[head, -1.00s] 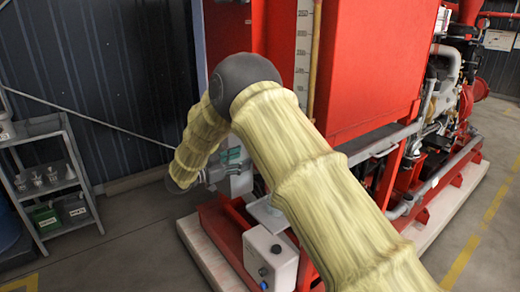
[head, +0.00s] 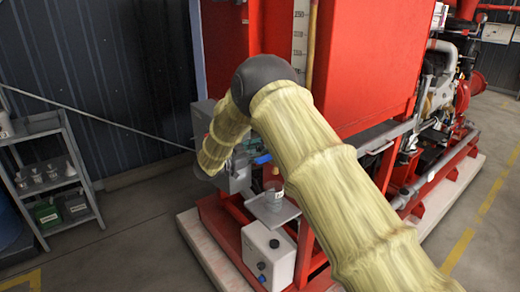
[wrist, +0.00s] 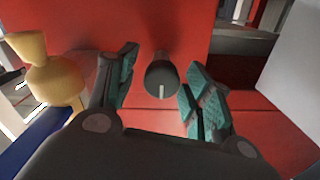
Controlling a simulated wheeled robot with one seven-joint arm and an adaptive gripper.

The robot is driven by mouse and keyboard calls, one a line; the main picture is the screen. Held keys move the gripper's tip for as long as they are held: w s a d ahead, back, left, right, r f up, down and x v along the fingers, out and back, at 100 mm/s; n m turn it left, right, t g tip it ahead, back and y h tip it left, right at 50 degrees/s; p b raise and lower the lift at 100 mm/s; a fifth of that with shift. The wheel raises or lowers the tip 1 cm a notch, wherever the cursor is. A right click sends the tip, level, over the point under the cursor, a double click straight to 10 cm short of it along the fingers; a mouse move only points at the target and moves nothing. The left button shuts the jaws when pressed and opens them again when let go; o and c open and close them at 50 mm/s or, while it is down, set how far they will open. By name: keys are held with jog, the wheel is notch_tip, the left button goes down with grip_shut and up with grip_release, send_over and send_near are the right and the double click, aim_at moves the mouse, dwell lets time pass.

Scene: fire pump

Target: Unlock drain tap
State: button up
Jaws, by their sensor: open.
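In the wrist view, a dark round knob (wrist: 162,78) with a pale slot or mark stands out from a red panel. My gripper (wrist: 161,68) is open, its teal-padded fingers on either side of the knob; I cannot tell if they touch it. A yellow brass-coloured part (wrist: 52,78) and a blue bar (wrist: 38,143) lie left of the fingers. In the head view, a blue lever (head: 262,159) shows beside my wrist, below the red tank. Which of these parts belongs to the drain tap is unclear. My forearm hides much of this spot.
A clear cup (head: 274,197) stands on a small ledge above a white box (head: 268,257). The red tank (head: 370,65) rises behind my arm. A grey shelf rack (head: 50,180) stands at left. Bare floor (head: 120,245) lies between rack and pump base.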

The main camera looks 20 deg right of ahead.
jog(key=c, duration=1)
jog(key=shift+n, duration=0.3)
jog(key=n+p, duration=0.1)
jog(key=n, duration=0.3)
jog(key=shift+w+n+p, duration=0.1)
jog(key=shift+n+p, duration=0.2)
jog(key=shift+p, duration=0.05)
jog(key=n+p, duration=0.2)
jog(key=n, duration=0.3)
jog(key=shift+a+n, duration=0.1)
jog(key=shift+n, duration=0.2)
jog(key=n+p, duration=0.1)
jog(key=n, duration=0.3)
jog(key=shift+w, duration=0.1)
jog(key=n+p, duration=0.1)
jog(key=n, duration=0.4)
jog(key=shift+f+p, duration=0.2)
jog(key=shift+p, duration=0.15)
